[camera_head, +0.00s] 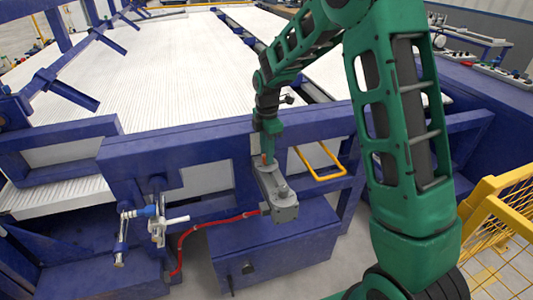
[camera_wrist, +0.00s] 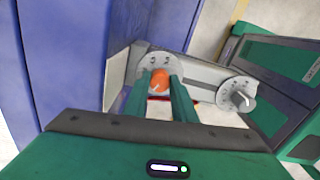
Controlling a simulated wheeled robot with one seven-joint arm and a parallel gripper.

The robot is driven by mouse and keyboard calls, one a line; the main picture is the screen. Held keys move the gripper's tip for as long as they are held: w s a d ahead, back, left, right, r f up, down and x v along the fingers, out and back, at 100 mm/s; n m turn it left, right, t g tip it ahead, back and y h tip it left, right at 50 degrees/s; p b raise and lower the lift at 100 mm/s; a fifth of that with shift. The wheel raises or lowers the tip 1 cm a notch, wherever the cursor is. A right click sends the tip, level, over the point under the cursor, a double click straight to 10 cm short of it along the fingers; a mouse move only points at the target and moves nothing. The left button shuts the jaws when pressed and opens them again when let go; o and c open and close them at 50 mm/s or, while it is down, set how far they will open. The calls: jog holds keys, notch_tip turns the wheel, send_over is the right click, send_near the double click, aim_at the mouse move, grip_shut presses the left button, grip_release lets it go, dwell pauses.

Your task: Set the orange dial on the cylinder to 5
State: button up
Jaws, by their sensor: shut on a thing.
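The orange dial (camera_wrist: 160,79) sits on a pale numbered plate on the grey cylinder unit (camera_wrist: 198,75). In the wrist view my gripper (camera_wrist: 161,86) has one green finger on each side of the dial and is shut on it. The dial's pointer and the number it faces are too small to read. In the head view the grey unit (camera_head: 272,192) is fixed to the front of the blue frame, and my gripper (camera_head: 268,158) reaches down to its upper end. The orange dial is mostly hidden there by the fingers.
A second, grey dial (camera_wrist: 240,97) is on the same unit, right of the orange one. A red hose (camera_head: 215,228) runs left from the unit. A yellow handle (camera_head: 322,170) is close on the right. A yellow fence (camera_head: 500,215) stands at the far right.

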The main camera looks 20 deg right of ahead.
jog(key=m, duration=0.4)
jog(key=shift+w+r+m, duration=0.1)
jog(key=shift+w+m, duration=0.05)
jog(key=shift+m, duration=0.15)
jog(key=m, duration=0.3)
jog(key=shift+m, duration=0.4)
jog(key=m, duration=0.9)
jog(key=shift+a, duration=0.1)
jog(key=m, duration=0.3)
jog(key=shift+m, duration=0.3)
jog(key=m, duration=0.4)
jog(key=shift+w+m, duration=0.1)
jog(key=shift+m, duration=0.2)
jog(key=m, duration=0.6)
jog(key=shift+m, duration=0.3)
jog(key=shift+a, duration=0.1)
